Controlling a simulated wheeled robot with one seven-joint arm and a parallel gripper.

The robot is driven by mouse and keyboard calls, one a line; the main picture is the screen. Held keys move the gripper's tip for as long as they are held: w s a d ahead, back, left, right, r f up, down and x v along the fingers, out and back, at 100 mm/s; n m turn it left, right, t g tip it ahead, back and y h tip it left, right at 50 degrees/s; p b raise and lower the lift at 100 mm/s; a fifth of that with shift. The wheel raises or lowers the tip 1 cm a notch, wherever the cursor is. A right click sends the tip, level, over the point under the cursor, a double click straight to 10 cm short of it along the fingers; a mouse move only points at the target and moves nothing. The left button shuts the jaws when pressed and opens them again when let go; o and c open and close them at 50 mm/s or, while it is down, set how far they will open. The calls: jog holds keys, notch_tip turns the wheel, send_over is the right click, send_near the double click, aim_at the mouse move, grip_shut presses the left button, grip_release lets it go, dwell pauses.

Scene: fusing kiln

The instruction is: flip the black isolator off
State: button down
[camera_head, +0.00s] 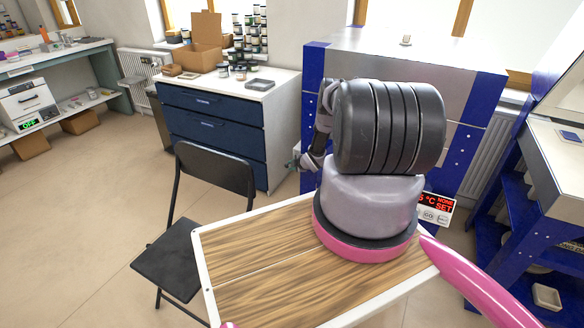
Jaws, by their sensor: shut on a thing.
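The kiln (446,66) is a large grey and blue cabinet behind my arm. My gripper (300,164) is partly in view, beside the left side of the kiln. It is shut on a small dark part there, which fits the black isolator. The part is mostly covered by my gripper and wrist, and its handle position cannot be made out. My large grey arm links hide the middle of the kiln front. A controller display (436,206) with red letters shows at the right edge of my arm.
A blue drawer cabinet (212,130) stands left of the kiln, with boxes and jars on top. A black folding chair (214,170) stands in front of it. A blue-framed bench (520,222) is at the right. Open floor (90,215) lies at the left.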

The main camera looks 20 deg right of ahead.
jog(key=shift+a, duration=0.1)
jog(key=c, duration=0.7)
grip_release()
jog(key=shift+r, duration=0.1)
jog(key=v, duration=1)
jog(key=shift+s, duration=0.4)
jog(key=shift+c, duration=0.3)
